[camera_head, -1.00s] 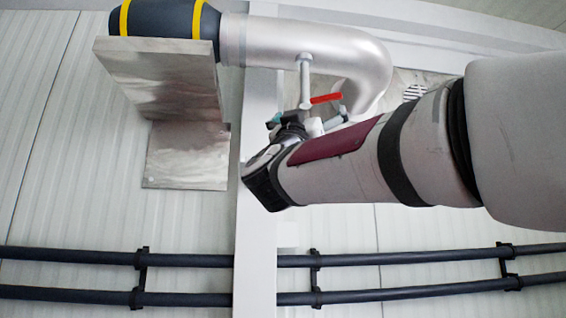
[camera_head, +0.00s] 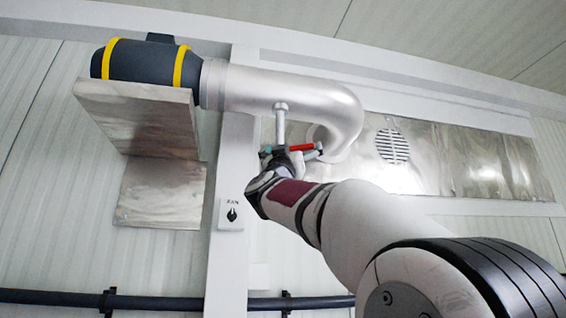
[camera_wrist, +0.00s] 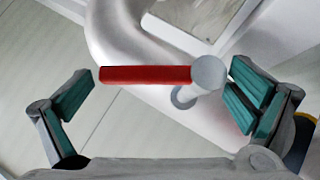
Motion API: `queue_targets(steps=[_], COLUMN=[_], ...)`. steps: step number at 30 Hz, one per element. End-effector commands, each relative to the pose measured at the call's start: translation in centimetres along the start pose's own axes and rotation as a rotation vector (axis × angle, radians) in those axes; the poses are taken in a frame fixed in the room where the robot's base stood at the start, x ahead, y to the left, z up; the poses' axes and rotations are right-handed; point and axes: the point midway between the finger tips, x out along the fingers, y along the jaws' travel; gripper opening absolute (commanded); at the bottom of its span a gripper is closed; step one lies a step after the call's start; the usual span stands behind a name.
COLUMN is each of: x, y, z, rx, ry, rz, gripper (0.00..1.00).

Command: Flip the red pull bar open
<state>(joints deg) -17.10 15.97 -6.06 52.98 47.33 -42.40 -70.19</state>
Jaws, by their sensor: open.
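The red pull bar (camera_wrist: 146,75) lies level between the open fingers of my gripper (camera_wrist: 165,100) in the wrist view. Its right end joins a round grey knob (camera_wrist: 208,73), close to the right finger pad. The left finger pad stands a little apart from the bar's free left end. In the head view the red bar (camera_head: 303,147) shows small, under the bent silver pipe. My gripper (camera_head: 290,152) is up at the bar there, partly hidden by my own wrist. Contact between finger and bar cannot be told.
A thick silver pipe (camera_head: 275,90) curves above and behind the bar, with a thin vertical stem (camera_head: 280,125) coming down. A dark cylinder with yellow bands (camera_head: 145,63) sits on a metal bracket (camera_head: 140,105) at left. A white post (camera_head: 230,210) stands left of my gripper.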

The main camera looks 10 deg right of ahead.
Motion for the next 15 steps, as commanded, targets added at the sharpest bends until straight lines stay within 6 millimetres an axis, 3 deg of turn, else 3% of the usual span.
queue_targets(steps=[15], x=[1.29], y=[0.03], z=[0.05], rx=[0.000], ry=[0.001], rz=[0.000], gripper=[1.00])
